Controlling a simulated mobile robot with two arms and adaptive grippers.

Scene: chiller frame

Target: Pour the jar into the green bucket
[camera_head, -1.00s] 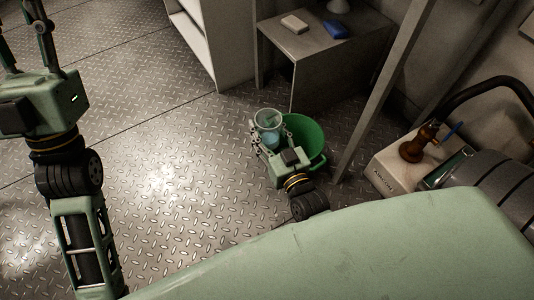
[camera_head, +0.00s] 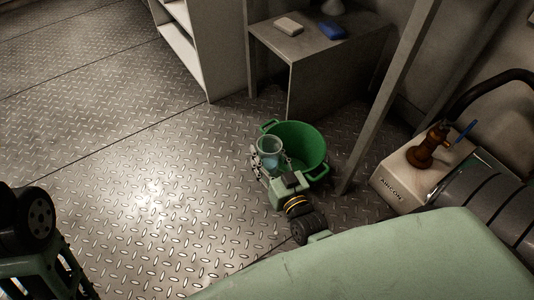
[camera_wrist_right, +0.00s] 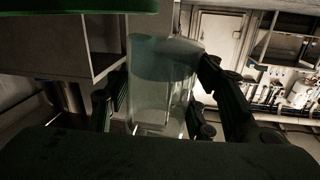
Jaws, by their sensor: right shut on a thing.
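The clear jar (camera_head: 269,152) has bluish contents and is held by my right gripper (camera_head: 267,165), whose fingers are shut around its sides. The jar looks roughly upright, its mouth facing up. It also shows between the two dark fingers in the right wrist view (camera_wrist_right: 160,90). The green bucket (camera_head: 310,140) stands on the floor just right of and behind the jar, its mouth open upward. In the head view the jar overlaps the bucket's left edge; I cannot tell their height difference. My left gripper is out of view; only part of that arm shows at lower left.
A grey table (camera_head: 300,55) with a white block (camera_head: 288,27) and a blue block (camera_head: 331,30) stands behind the bucket. A slanted metal post (camera_head: 388,100) rises right of the bucket. A white box (camera_head: 400,178) and machinery are at right. The left floor (camera_head: 130,150) is clear.

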